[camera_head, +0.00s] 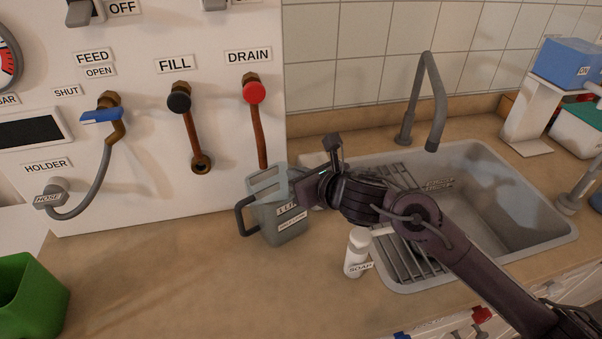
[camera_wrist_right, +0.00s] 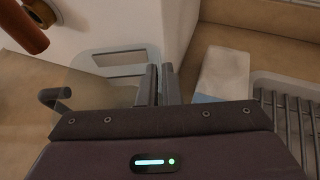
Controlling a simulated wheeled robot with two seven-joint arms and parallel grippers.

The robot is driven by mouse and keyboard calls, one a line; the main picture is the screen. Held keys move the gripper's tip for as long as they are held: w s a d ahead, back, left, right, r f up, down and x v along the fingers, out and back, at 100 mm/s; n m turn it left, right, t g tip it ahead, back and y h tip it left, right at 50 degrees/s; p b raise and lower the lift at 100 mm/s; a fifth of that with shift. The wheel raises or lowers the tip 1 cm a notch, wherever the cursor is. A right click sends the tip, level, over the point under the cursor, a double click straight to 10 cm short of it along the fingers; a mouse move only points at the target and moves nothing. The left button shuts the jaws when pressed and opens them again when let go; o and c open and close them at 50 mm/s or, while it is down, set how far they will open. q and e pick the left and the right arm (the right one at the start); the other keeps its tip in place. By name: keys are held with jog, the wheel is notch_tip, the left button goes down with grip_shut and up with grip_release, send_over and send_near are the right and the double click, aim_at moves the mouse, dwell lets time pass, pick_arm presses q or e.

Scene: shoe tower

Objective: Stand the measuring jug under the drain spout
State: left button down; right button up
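The grey see-through measuring jug (camera_head: 265,216) stands upright on the counter in front of the white panel, its dark handle on the left. The drain spout (camera_head: 259,140) is a copper pipe below the red DRAIN knob (camera_head: 254,92). Its lower end shows just above the jug's back rim; I cannot tell whether it is over the opening. My right gripper (camera_head: 284,182) is at the jug's upper right side. In the right wrist view, its fingers (camera_wrist_right: 161,84) are close together on the wall of the jug (camera_wrist_right: 108,62). My left gripper is not in view.
A white soap bottle (camera_head: 357,252) stands beneath my right forearm, beside the sink (camera_head: 500,163) with its rack. A pale block (camera_wrist_right: 225,72) lies near the panel's corner. A green container (camera_head: 28,298) is at the far left. The counter left of the jug is clear.

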jog(key=shift+o, duration=1.1)
jog(key=shift+s+a+r, duration=0.1)
jog(key=shift+s+a, duration=0.1)
jog(key=shift+o, duration=0.6)
jog(key=shift+s, duration=0.1)
jog(key=shift+w+d, duration=0.1)
jog(key=shift+w, duration=0.1)
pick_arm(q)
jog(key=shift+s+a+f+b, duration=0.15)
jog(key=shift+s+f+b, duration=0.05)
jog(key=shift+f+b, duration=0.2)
pick_arm(e)
jog(key=v, duration=1.2)
jog(key=shift+s, duration=0.15)
